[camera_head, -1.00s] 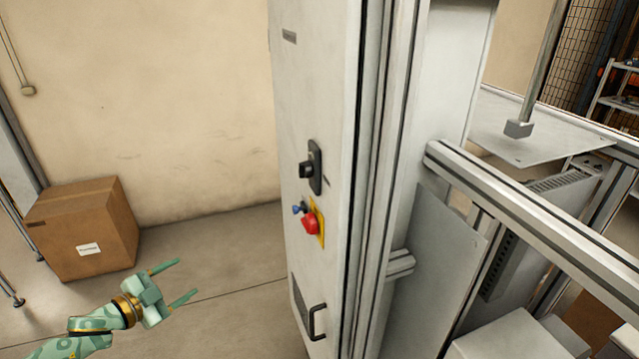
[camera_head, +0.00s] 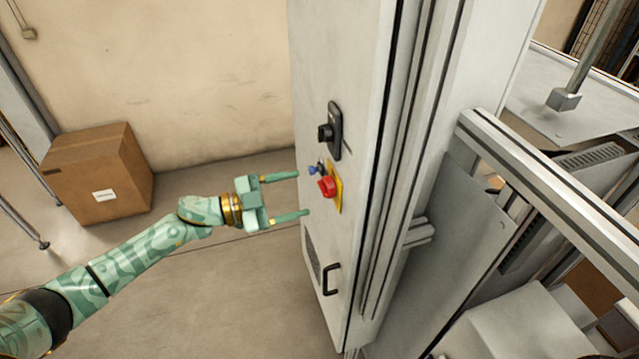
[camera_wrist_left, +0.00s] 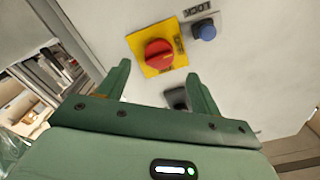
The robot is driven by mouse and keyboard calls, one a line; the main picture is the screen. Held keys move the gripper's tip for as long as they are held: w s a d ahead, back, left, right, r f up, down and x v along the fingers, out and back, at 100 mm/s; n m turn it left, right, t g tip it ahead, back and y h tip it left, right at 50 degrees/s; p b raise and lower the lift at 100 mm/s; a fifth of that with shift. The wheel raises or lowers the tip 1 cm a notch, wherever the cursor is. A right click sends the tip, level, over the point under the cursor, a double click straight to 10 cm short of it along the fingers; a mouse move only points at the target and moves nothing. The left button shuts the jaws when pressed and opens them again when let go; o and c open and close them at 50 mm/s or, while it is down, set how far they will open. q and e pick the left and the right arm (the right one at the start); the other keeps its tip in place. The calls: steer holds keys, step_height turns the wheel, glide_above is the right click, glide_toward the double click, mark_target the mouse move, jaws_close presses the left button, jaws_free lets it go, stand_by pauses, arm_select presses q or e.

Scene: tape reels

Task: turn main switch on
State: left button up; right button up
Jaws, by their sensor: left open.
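The main switch is likely the red rotary knob (camera_head: 327,187) on a yellow plate (camera_head: 337,190), on the narrow front of the white cabinet (camera_head: 330,60). The red knob also shows in the left wrist view (camera_wrist_left: 158,53), ahead of the fingers, with its yellow plate around it. My left gripper (camera_head: 301,194) is open and empty. Its two fingers point at the cabinet, their tips near the red knob's height in the head view and apart from the knob. In the wrist view the fingers (camera_wrist_left: 160,82) stand to either side below the knob. My right gripper is not in view.
A blue button (camera_head: 313,170) sits beside the yellow plate and a black handle (camera_head: 328,133) above it. A dark pull handle (camera_head: 330,280) is lower down. A cardboard box (camera_head: 98,172) stands at the left wall. Metal frame rails (camera_head: 560,195) fill the right. Floor left of the cabinet is clear.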

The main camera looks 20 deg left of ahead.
mark_target(326, 188)
arm_select(q)
steer(key=x, duration=0.6)
steer(key=shift+d+p, duration=0.15)
steer(key=shift+p, duration=0.15)
steer(key=c, duration=1)
